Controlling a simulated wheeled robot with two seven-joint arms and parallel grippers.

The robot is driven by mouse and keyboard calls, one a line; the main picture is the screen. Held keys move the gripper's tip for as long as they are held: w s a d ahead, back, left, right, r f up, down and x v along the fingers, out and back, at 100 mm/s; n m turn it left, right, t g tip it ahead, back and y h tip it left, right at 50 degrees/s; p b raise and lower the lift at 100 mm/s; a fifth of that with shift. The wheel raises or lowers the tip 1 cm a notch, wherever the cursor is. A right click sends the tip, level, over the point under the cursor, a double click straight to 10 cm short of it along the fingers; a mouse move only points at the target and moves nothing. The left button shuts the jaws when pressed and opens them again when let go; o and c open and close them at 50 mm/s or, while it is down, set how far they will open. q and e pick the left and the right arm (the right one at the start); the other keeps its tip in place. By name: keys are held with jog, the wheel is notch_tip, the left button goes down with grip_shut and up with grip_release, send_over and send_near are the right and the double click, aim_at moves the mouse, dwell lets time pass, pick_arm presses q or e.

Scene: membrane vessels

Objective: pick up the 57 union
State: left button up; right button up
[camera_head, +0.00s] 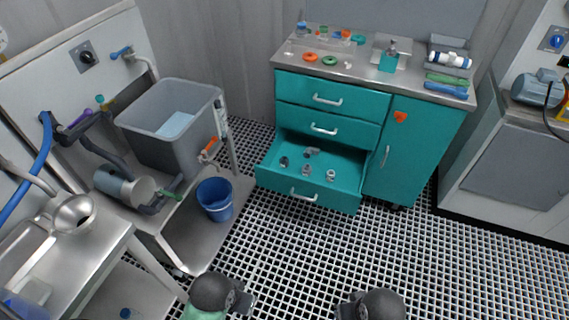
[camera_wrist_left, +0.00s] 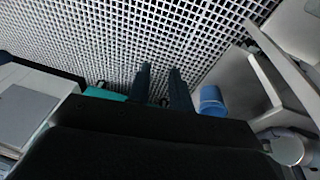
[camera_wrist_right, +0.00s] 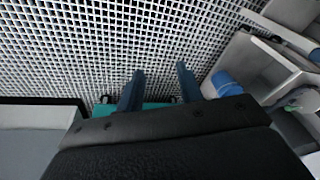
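The bottom drawer (camera_head: 330,188) of the teal cabinet is pulled open. Several small grey fittings lie in it: a dark one (camera_head: 284,162) at the left, one at the back (camera_head: 311,152), one in the middle (camera_head: 306,170) and a paler one (camera_head: 331,175) at the right. Any marking is too small to read, so I cannot tell which is the 57 union. My left gripper (camera_wrist_left: 160,80) is open and empty, its two fingers apart above the floor. My right gripper (camera_wrist_right: 160,85) is also open and empty. Both are low in front, well short of the drawer.
A steel bench (camera_head: 75,250) is at the left. The cabinet top (camera_head: 345,68) holds rings, a bottle and rolls. The grating floor (camera_head: 300,245) before the drawer is clear.

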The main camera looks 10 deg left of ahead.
jog(key=shift+s+d+f, duration=0.1)
jog(key=shift+d, duration=0.15)
